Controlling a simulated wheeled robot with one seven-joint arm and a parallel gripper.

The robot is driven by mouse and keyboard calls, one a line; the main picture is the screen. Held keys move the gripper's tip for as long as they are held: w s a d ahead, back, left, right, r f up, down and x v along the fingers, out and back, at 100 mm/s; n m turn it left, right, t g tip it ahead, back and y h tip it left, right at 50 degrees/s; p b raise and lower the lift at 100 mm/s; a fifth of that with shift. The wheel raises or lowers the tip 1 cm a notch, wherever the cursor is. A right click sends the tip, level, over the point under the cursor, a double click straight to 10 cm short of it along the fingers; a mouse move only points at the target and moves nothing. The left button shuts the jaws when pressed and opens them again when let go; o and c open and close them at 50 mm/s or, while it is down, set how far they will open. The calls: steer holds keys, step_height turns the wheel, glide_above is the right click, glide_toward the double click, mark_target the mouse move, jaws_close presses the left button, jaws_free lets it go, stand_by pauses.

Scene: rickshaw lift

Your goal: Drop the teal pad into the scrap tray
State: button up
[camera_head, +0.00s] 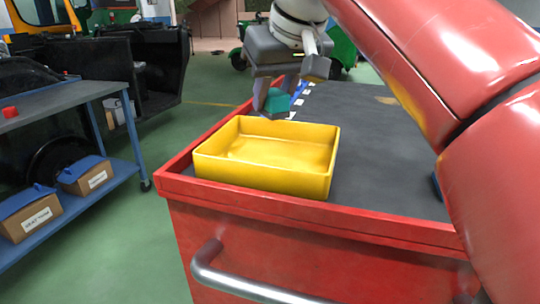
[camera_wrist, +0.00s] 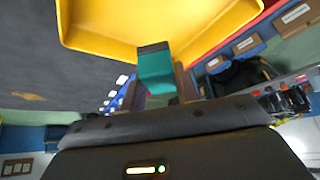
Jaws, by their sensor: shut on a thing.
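The teal pad (camera_head: 277,102) is a small block held in my gripper (camera_head: 272,108), just past the far edge of the yellow scrap tray. My gripper is shut on it. The wrist view shows the pad (camera_wrist: 155,70) between the fingers, with the yellow tray (camera_wrist: 210,45) beyond it. The scrap tray (camera_head: 265,183) is a yellow open box on the red cart's top, near its front left corner. The part of its floor that shows is empty. I cannot tell the pad's exact height above the cart top.
The red cart (camera_head: 330,213) has a raised rim and a dark grey top (camera_head: 375,135), largely clear right of the tray. A blue-framed workbench (camera_head: 60,105) stands at left, with cardboard boxes (camera_head: 88,175) on its lower shelf. Green floor lies between.

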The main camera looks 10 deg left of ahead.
mark_target(274, 118)
step_height(274, 118, down, 4)
steer(key=b, duration=0.4)
steer(key=shift+f, duration=0.15)
steer(key=o, duration=1.1)
steer(key=shift+c, duration=0.2)
steer(key=p+v, duration=0.2)
steer(key=v, duration=0.5)
steer(key=shift+r+p, duration=0.25)
steer(key=shift+p, duration=0.15)
steer(key=shift+s+d+r, duration=0.1)
steer(key=shift+s+r, duration=0.05)
steer(key=shift+r, duration=0.05)
